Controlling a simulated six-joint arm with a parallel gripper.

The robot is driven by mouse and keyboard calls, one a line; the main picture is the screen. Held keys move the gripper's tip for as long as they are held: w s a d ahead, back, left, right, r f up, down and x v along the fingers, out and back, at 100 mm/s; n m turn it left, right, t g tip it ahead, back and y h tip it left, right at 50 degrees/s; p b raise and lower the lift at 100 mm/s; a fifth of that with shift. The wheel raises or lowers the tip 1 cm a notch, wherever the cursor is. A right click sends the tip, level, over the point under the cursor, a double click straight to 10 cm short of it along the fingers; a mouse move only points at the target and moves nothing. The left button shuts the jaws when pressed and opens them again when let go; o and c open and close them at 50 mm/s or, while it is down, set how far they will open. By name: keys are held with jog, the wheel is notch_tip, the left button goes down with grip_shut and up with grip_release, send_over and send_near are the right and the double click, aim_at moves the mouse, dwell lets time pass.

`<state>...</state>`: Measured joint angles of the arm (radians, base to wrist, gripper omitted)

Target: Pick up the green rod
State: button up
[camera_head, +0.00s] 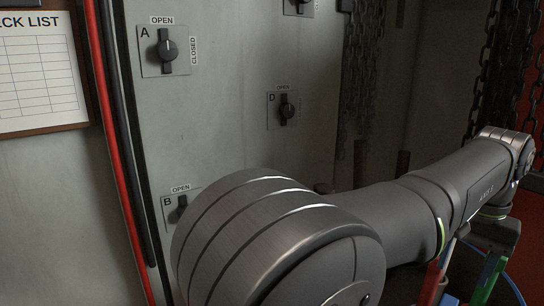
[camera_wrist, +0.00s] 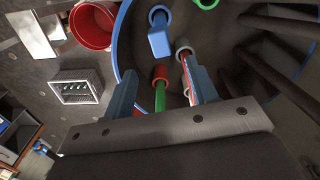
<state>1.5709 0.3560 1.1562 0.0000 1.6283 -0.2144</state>
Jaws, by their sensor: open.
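The green rod (camera_wrist: 160,97) shows in the wrist view between my two fingers, with a red collar (camera_wrist: 160,72) at its far end. My gripper (camera_wrist: 164,74) is open, one finger on each side of the rod. I see a gap at the left finger; whether the rod touches anything else I cannot tell. In the head view my arm reaches to the lower right, and a green rod-like piece (camera_head: 488,279) shows beneath its end, partly cut off by the frame.
A white and red rod (camera_wrist: 186,72) is close to the right finger. A blue piece (camera_wrist: 160,42) stands beyond, inside a round blue-rimmed holder (camera_wrist: 122,42). A red bucket (camera_wrist: 92,40) and a grey crate (camera_wrist: 58,94) are on the floor at left. Chains (camera_head: 488,70) hang near my arm.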

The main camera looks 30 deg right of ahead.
send_near(449, 302)
notch_tip(449, 302, down, 9)
jog(key=shift+f, duration=0.2)
notch_tip(449, 302, up, 11)
dwell(1.1)
